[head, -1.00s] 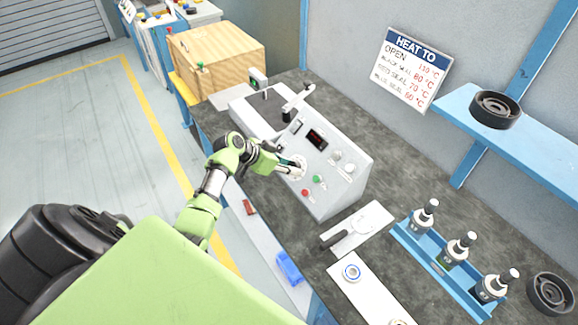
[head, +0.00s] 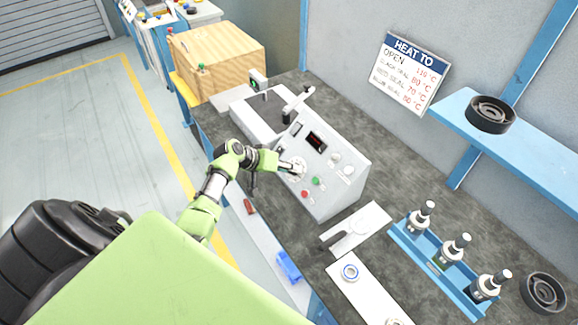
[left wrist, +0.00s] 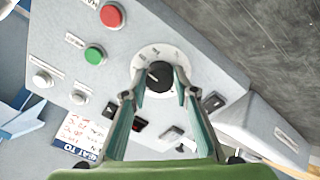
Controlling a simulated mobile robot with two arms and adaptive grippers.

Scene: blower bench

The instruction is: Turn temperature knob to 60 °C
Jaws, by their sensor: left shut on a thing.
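The temperature knob (left wrist: 159,75) is a black knob with a pale pointer mark, on a round white dial (left wrist: 148,56) of the control panel. My left gripper (left wrist: 160,88) is shut on the knob, with a finger on each side of it. The dial's markings are too blurred to read. In the head view my left gripper (head: 285,166) reaches the dial (head: 297,168) on the grey-white machine (head: 335,190) and hides the knob. My right gripper is not in view.
Beside the dial are a red button (left wrist: 112,15), a green button (left wrist: 95,55) and white buttons (left wrist: 42,79). A dark display (head: 316,141) sits above. The wall sign (head: 410,75) lists seal temperatures.

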